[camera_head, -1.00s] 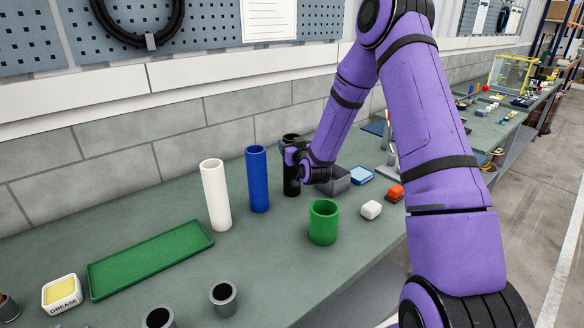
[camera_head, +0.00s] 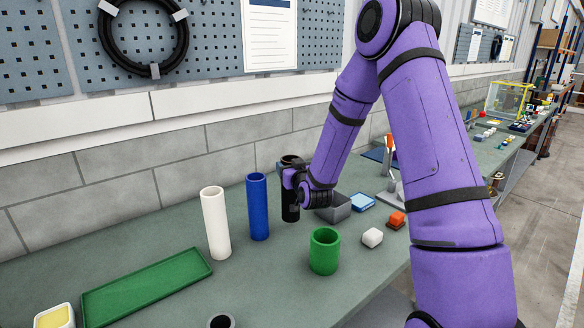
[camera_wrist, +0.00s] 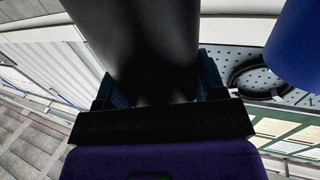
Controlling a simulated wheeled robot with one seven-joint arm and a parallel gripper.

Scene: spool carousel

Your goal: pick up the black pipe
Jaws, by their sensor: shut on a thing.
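The black pipe (camera_head: 290,211) stands upright on the green-grey bench, to the right of the blue pipe. My gripper (camera_head: 291,178) is around its upper part and shut on it. The gripper and wrist hide part of the pipe in the head view. In the wrist view the black pipe (camera_wrist: 145,40) fills the upper middle, between the dark fingers of my gripper (camera_wrist: 155,90). I cannot tell whether the pipe's foot touches the bench.
A blue pipe (camera_head: 258,208) and a white pipe (camera_head: 215,225) stand close on the left. A short green cup (camera_head: 325,252) stands in front. A grey bin (camera_head: 336,211) is just right.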

